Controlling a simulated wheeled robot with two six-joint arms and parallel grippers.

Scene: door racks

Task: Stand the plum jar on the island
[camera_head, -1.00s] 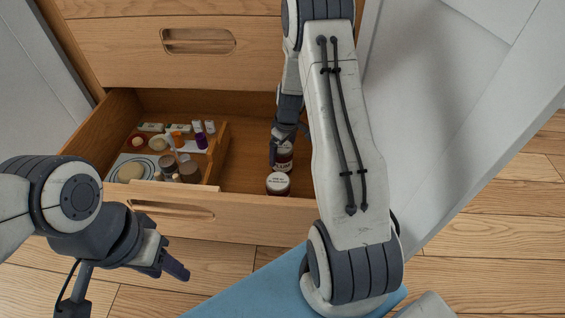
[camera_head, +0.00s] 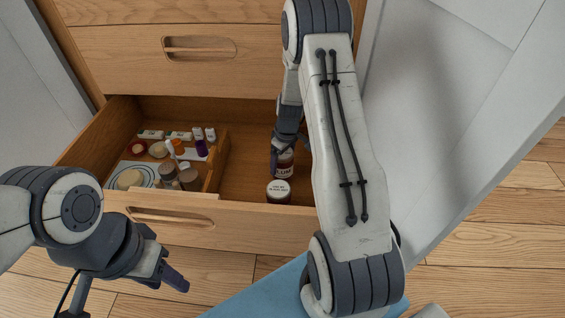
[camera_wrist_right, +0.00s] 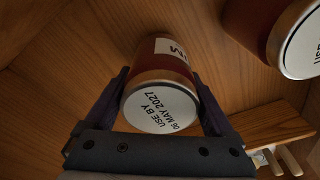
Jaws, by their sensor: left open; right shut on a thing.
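The plum jar (camera_head: 286,165) has a dark red body and a white label ending in "LUM". It is in the open drawer (camera_head: 240,217), in the right-hand part. My right gripper (camera_head: 283,152) reaches down into the drawer and is shut on this jar. In the right wrist view the plum jar (camera_wrist_right: 160,104) sits between the two fingers, its white lid printed "USE BY 06 MAY 2027" facing the camera. I cannot tell whether its base touches the drawer floor. My left gripper (camera_head: 172,272) is open and empty, outside the drawer front. No island is recognisable.
A second dark red jar (camera_head: 279,192) with a white lid stands close in front, apart from the held one in the wrist view (camera_wrist_right: 283,35). A wooden divider (camera_head: 216,160) sets off several small jars, bottles and boxes at left. A grey panel (camera_head: 440,130) stands at right.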

